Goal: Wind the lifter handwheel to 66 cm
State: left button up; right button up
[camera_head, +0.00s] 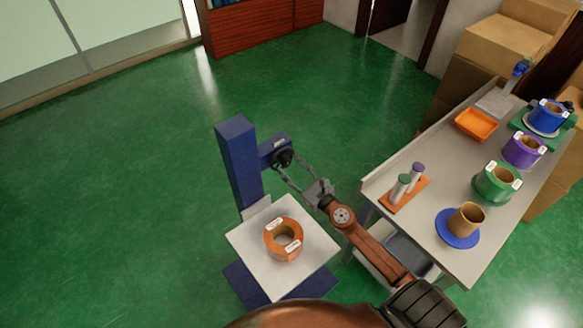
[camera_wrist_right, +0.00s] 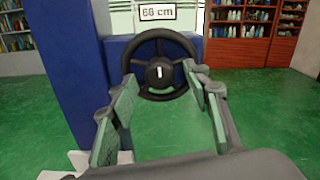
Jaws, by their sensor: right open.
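The lifter (camera_head: 239,165) is a blue column with a white platform (camera_head: 313,246) on its front. A black handwheel (camera_head: 283,157) sits on a blue arm at the column's side. In the right wrist view the handwheel (camera_wrist_right: 160,42) faces me, with a white mark on its hub. A white sign (camera_wrist_right: 157,12) above it appears to read 66 cm. My right gripper (camera_head: 288,170) is open at the wheel. In the wrist view its fingers (camera_wrist_right: 163,88) stand apart, left and right of the wheel's lower part; I cannot tell whether they touch it. My left gripper is out of view.
An orange roll (camera_head: 283,252) with white labels lies on the platform. A grey table (camera_head: 427,185) at the right bears colored rolls, an orange tray (camera_head: 476,124) and an orange stand (camera_head: 410,195). Cardboard boxes (camera_head: 502,38) stand behind it. Green floor is free beyond the lifter.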

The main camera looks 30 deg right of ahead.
jog(key=s+d, duration=0.1)
jog(key=s, duration=1.1)
dwell(0.4)
